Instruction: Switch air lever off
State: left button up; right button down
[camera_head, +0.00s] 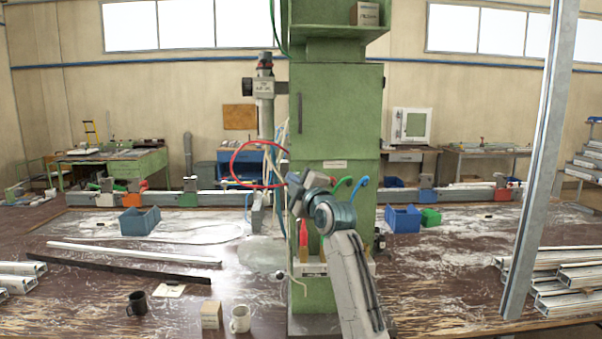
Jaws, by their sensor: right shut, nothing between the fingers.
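My right arm rises from the bottom centre in front of the green column (340,110). My right gripper (292,188) is at the column's left edge, at the upper end of that arm. It is shut with nothing in it. It is beside several thin pale hoses and the red hose loop (235,165). Green and blue curved hoses (359,186) show just right of my wrist. I cannot make out the air lever for certain; my wrist and arm hide part of the column's front. I do not see my left gripper.
A red-tipped item (303,232) stands in a holder low on the column. Blue bins (139,222) (403,219) stand on both sides. A black mug (137,303), a white mug (240,319) and a small box (211,315) stand at the front. Metal profiles (570,282) lie right.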

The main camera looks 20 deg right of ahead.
jog(key=w+d+p, duration=0.1)
jog(key=w+d+f+p, duration=0.1)
jog(key=w+d+p, duration=0.1)
jog(key=shift+w+p, duration=0.15)
jog(key=shift+p, duration=0.15)
dwell(0.3)
